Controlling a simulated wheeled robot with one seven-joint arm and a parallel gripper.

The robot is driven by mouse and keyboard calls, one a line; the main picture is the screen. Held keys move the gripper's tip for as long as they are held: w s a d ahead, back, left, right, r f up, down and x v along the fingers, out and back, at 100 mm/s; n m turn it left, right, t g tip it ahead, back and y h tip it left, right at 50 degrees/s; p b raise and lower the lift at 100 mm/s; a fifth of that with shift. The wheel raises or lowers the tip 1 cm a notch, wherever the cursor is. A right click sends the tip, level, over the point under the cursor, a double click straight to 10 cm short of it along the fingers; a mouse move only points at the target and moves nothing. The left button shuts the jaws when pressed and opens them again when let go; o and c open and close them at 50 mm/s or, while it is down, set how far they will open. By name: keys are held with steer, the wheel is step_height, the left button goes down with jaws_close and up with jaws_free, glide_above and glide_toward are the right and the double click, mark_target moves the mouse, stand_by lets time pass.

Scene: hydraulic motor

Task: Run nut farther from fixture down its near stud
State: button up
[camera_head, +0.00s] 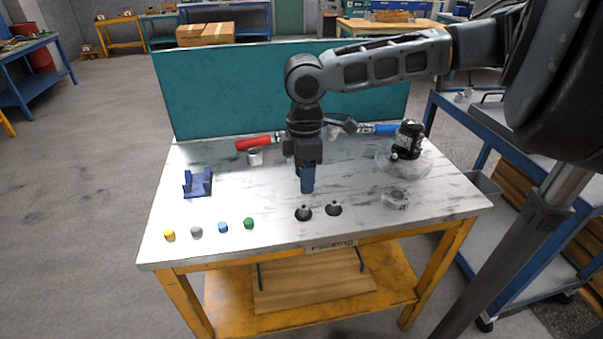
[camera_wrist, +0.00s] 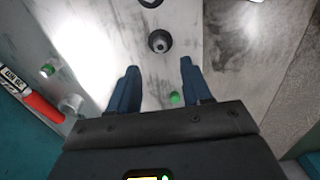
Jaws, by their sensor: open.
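Two small grey pieces with dark round bases stand near the table's front edge, the left one (camera_head: 303,212) and the right one (camera_head: 334,208). They look like nuts on studs, but nut and stud are too small to tell apart. A blue fixture (camera_head: 197,184) sits at the left of the table. My gripper (camera_head: 307,190) points down above and behind the left piece. In the wrist view my gripper (camera_wrist: 160,68) is open and empty, with one round dark piece (camera_wrist: 160,41) just beyond the fingertips, centred between them. A second piece (camera_wrist: 150,3) is cut off at the top edge.
Yellow (camera_head: 169,234), grey (camera_head: 196,231), blue (camera_head: 223,227) and green (camera_head: 249,223) small pieces line the front left. A black motor-like part (camera_head: 407,140) and a clear ring (camera_head: 395,198) are at right. A red marker (camera_head: 258,142) lies behind. A teal panel (camera_head: 230,95) closes the back.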

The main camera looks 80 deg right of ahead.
mark_target(304, 207)
steer(key=shift+f+b, duration=2.6)
steer(key=shift+f, duration=0.2)
steer(key=shift+f+b, duration=0.55)
steer(key=shift+f, duration=1.15)
steer(key=shift+p, duration=0.3)
jaws_close()
steer(key=shift+r+p, duration=3.1)
steer(key=shift+w, duration=0.1)
